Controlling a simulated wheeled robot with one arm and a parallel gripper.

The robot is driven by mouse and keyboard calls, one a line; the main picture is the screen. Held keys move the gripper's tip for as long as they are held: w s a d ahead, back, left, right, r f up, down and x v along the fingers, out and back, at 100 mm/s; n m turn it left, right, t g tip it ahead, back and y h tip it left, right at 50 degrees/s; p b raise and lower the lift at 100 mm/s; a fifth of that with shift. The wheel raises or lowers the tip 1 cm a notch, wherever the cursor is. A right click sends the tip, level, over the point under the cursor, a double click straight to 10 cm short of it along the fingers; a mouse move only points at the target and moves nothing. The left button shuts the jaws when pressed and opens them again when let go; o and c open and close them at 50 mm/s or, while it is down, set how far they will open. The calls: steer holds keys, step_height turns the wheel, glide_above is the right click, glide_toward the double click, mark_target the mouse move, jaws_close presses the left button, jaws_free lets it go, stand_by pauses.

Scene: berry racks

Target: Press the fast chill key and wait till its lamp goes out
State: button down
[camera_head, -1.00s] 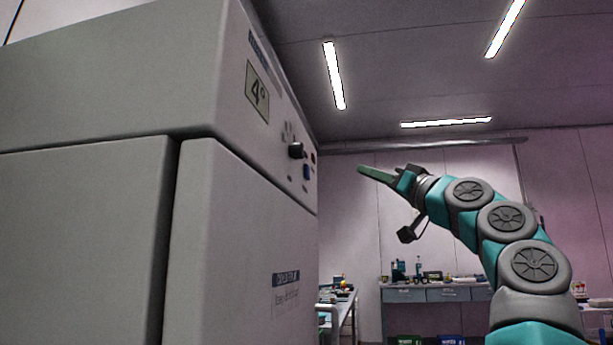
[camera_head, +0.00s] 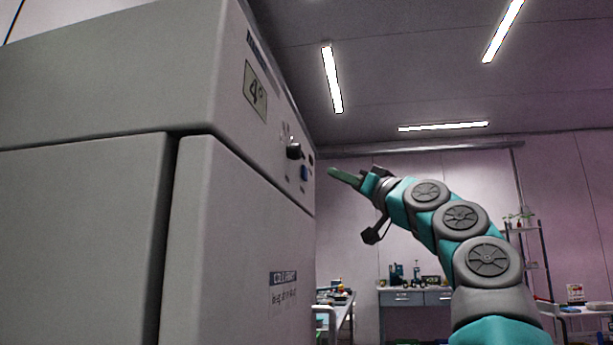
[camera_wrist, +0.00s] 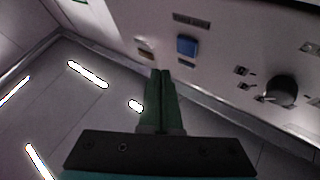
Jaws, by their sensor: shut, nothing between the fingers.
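The pale grey cold cabinet (camera_head: 262,200) fills the left of the head view. Its front panel carries a display reading 4° (camera_head: 255,91), a dark knob (camera_head: 294,151) and a blue key (camera_head: 304,173). In the wrist view the blue key (camera_wrist: 187,46) stands beyond my fingertips, with the knob (camera_wrist: 281,90) to the right. A small brownish piece (camera_wrist: 144,46) sits left of the key; I cannot tell whether it is a lamp or lit. Lettering is unreadable. My gripper (camera_head: 332,172) is shut and empty, its green fingers pointing at the panel, apart from the key.
A bench with drawers (camera_head: 412,298) holding bottles and small items stands against the back wall. A side table (camera_head: 341,305) stands beside the cabinet, and a shelf rack (camera_head: 523,245) at the right. The space in front of the panel is clear except for my arm.

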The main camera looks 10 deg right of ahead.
steer(key=shift+w+a, duration=0.25)
steer(key=shift+a, duration=0.5)
steer(key=shift+w+a, duration=0.2)
steer(key=shift+a, duration=0.5)
stand_by(0.9)
steer(key=shift+w+a, duration=0.15)
steer(key=shift+a, duration=0.25)
steer(key=shift+w+a, duration=0.1)
steer(key=shift+a, duration=0.35)
stand_by(0.6)
steer(key=shift+d, duration=0.1)
steer(key=shift+s+d, duration=0.25)
steer(key=shift+d, duration=0.5)
steer(key=shift+d, duration=0.1)
steer(key=d, duration=0.1)
steer(key=s+d, duration=0.1)
steer(key=d, duration=0.2)
steer(key=shift+s+d, duration=0.3)
